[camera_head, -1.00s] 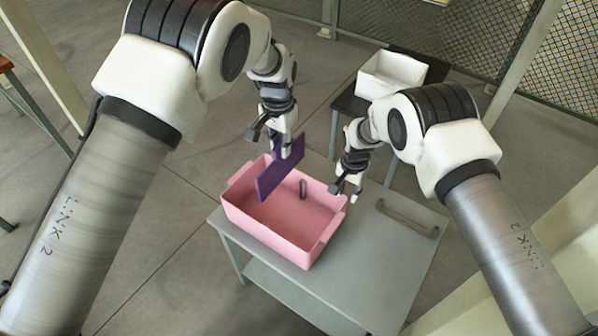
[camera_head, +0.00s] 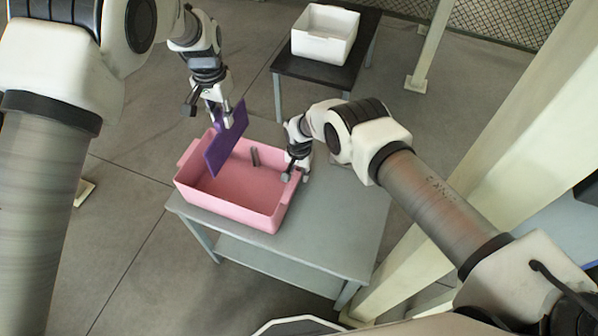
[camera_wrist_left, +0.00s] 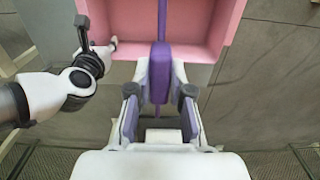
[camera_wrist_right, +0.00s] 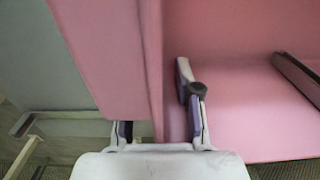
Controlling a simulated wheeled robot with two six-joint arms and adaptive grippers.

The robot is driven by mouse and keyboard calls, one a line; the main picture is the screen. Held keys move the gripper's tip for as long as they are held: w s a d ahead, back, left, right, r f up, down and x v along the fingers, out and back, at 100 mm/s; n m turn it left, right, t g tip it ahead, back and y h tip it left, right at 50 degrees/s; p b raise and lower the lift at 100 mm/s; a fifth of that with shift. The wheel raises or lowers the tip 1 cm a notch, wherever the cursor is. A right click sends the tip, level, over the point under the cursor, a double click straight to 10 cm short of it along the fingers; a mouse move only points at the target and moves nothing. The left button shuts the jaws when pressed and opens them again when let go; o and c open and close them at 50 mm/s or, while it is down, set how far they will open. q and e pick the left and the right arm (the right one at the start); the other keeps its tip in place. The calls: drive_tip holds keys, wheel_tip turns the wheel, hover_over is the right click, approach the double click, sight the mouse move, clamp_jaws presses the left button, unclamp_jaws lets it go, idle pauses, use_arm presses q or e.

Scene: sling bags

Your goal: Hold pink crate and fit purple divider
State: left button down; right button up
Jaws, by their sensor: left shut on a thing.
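The pink crate (camera_head: 232,208) stands on the grey table, open side up. My left gripper (camera_head: 220,116) is shut on the upper part of the purple divider (camera_head: 222,150), a flat upright panel. The divider hangs tilted over the crate, its lower part overlapping the crate's inside; I cannot tell if it touches the floor. In the left wrist view the divider (camera_wrist_left: 162,22) is seen edge-on between the fingers. My right gripper (camera_head: 294,174) is at the crate's right side. In the right wrist view its fingers straddle the crate wall (camera_wrist_right: 152,60), with a gap on the inner side.
A dark narrow bar or slot (camera_head: 255,157) shows inside the crate. The grey table (camera_head: 335,222) has free room right of the crate. A white bin (camera_head: 324,35) stands on a dark table (camera_head: 358,58) behind. A pale post (camera_head: 480,150) rises at right.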

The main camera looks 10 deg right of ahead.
clamp_jaws()
use_arm(q)
drive_tip(key=shift+f, duration=2.2)
